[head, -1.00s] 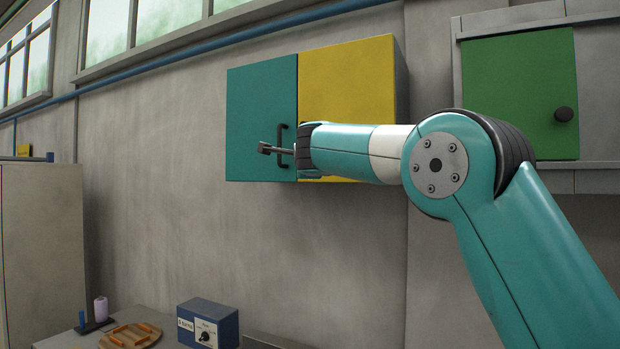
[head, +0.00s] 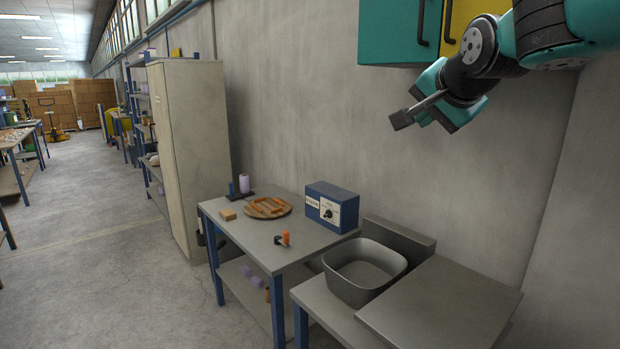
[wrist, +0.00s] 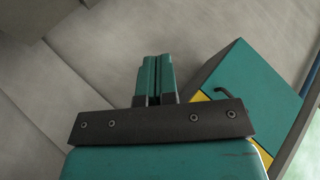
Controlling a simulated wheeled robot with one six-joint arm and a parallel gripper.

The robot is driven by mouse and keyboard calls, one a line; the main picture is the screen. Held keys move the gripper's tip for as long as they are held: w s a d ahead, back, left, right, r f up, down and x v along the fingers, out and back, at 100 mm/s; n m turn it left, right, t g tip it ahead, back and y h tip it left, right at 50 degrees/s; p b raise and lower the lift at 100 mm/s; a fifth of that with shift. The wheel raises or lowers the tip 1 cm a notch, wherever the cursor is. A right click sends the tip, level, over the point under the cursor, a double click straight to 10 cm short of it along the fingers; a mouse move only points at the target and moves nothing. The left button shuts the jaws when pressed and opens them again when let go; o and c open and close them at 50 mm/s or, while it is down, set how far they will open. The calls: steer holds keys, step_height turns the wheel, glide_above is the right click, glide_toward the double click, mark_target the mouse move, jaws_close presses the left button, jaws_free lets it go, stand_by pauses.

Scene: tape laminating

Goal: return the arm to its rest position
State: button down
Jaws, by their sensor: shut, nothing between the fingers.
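My arm (head: 545,30) reaches in from the upper right of the head view, folded in front of the wall cabinet. My gripper (wrist: 154,62) shows in the wrist view as two teal fingers side by side, touching along their length. It is shut and holds nothing. In the wrist view its fingers point toward the bare grey wall, with the cabinet to their right. In the head view the wrist end hangs just below the cabinet's lower edge, high above the tables.
The teal and yellow wall cabinet (head: 397,35) is close to my arm; its doors look closed. Below are a workbench (head: 290,250) with a blue box (head: 331,206) and round wooden tray (head: 283,212), a grey basin (head: 364,270), and a tall locker (head: 190,150). Open floor lies left.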

steer(key=s+a+f+n+g+y, duration=0.1)
steer(key=s+a+f+n+g, duration=0.2)
steer(key=s, duration=1.3)
steer(key=s+a+f+n+g+y, duration=0.2)
steer(key=s+f+n+g, duration=0.6)
steer(key=s+f+n, duration=0.5)
steer(key=s+a+f, duration=0.1)
steer(key=s+f, duration=0.2)
steer(key=shift+f+g, duration=0.25)
steer(key=shift+g, duration=0.05)
